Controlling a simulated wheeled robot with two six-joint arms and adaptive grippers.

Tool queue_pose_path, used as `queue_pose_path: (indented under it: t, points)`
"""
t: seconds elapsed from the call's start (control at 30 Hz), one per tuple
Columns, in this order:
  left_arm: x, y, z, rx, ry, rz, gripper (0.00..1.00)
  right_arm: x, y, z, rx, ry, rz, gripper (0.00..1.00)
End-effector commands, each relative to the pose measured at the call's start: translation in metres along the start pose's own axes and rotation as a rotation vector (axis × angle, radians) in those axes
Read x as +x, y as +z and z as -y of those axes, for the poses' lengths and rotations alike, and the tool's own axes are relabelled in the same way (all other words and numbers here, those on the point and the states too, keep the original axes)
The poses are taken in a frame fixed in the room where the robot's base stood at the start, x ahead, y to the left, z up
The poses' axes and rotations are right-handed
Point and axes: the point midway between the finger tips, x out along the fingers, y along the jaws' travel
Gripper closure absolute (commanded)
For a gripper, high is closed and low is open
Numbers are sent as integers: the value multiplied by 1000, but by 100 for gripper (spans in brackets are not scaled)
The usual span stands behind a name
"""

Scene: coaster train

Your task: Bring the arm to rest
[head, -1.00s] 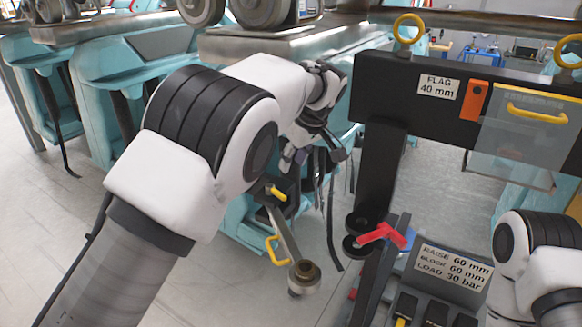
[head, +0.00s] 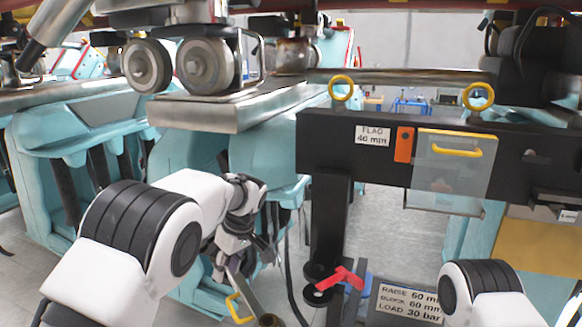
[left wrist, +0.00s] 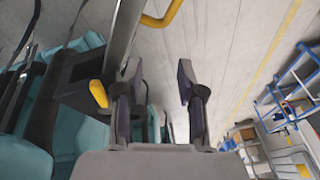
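The arm in the task is not named as left or right. My left arm comes in from the lower left in the head view, with its gripper (head: 248,254) low beside the teal supports. In the left wrist view its two dark fingers (left wrist: 158,78) stand apart with nothing between them. A grey bar with a yellow handle (head: 238,308) is just below this gripper in the head view; whether they touch is unclear. Only a white and black link of my right arm shows at the lower right; its gripper is out of view.
A black beam (head: 340,145) with a "FLAG 40 mm" label (head: 373,135), yellow rings and a clear panel (head: 450,175) spans the right. A red lever (head: 340,277) is below it. Wheels (head: 207,58) stand on rail above teal supports (head: 80,135). Grey floor shows between.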

Motion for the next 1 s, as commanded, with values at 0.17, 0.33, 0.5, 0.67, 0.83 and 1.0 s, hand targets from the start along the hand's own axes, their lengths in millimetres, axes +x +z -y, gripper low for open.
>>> queue_pose_path:
  t: [0.17,0.33,0.5,0.67,0.83,1.0]
  points:
    - [68,17,32,-4,-109,93,61,5,1,0,-1,0,2,60]
    - [162,54,83,14,-217,218,61,11,1,0,-1,0,2,60]
    - [270,121,168,101,-273,378,61,18,1,0,0,0,1,60]
    - [337,204,269,234,-238,515,61,24,1,0,-1,0,2,60]
    - [343,284,375,463,-62,547,61,28,1,0,-1,0,2,60]
    - [325,282,382,731,153,335,61,27,1,0,-1,0,2,60]
